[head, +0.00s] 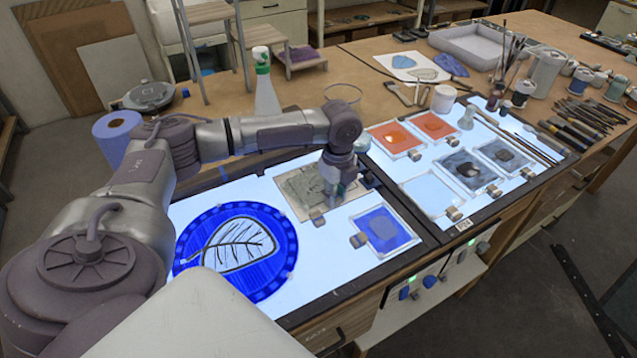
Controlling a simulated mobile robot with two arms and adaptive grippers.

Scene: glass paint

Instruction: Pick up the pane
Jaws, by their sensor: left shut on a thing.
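A square grey-green pane (300,187) lies at the back middle of the left light table. My left arm comes in from the left, and its gripper (334,201) points down at the right part of this pane. The gripper is shut on the pane by its right side; the arm and fingers hide part of that edge. I cannot tell whether the pane is clear of the table. A round blue pane (272,267) with a dark leaf drawing lies at the front left. A square blue pane (383,231) lies at the right. My right gripper is not in view.
Orange panes (396,138), grey panes (467,171) and a pale pane (427,193) lie on the right light table. A spray bottle (266,95) and a blue roll (116,136) stand behind my arm. Brushes and jars crowd the back right.

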